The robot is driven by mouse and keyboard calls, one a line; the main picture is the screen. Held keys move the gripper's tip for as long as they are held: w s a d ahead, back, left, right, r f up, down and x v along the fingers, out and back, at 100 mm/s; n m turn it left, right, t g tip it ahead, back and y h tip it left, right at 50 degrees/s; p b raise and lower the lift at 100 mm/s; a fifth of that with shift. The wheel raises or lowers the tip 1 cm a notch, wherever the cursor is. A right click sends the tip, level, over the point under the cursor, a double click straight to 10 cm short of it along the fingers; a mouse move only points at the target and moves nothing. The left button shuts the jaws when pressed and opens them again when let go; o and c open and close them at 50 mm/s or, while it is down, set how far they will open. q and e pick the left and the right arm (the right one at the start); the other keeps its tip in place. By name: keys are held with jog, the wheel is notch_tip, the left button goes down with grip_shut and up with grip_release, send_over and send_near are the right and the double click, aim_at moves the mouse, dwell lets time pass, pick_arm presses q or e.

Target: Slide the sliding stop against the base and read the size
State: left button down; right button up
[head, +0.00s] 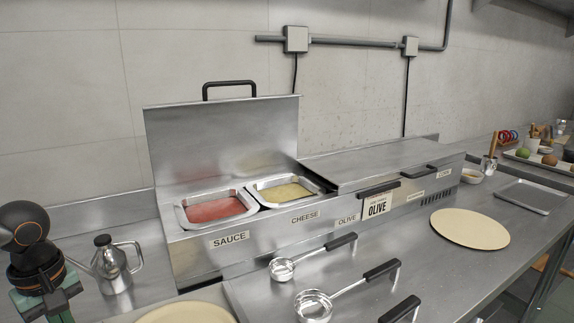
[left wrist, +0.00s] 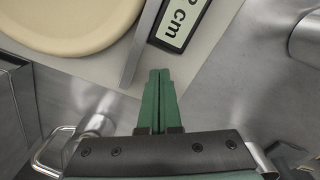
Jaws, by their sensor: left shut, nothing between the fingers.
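A pale round base (left wrist: 70,18) lies at the upper left of the left wrist view. A grey metal bar, apparently the sliding stop (left wrist: 143,45), stands beside its right edge; I cannot tell whether they touch. A black-framed size label (left wrist: 180,22) is right of the bar; "cm" is legible, but the number is cut off by the frame. My left gripper (left wrist: 159,76) has its green fingers shut and empty, just below the bar's near end. In the head view my left arm is at the left edge. A pale base (head: 187,314) is cut off at the bottom edge. My right gripper is out of view.
A metal oil can (head: 111,265) stands near my left arm. Behind are open sauce (head: 216,208) and cheese (head: 287,191) pans. Ladles (head: 313,304) with black handles lie on the steel counter. Another round base (head: 470,229) lies at the right.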

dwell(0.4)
pick_arm(q)
jog(key=shift+d, duration=0.1)
jog(key=shift+w+d+b, duration=0.45)
jog(key=shift+d, duration=0.3)
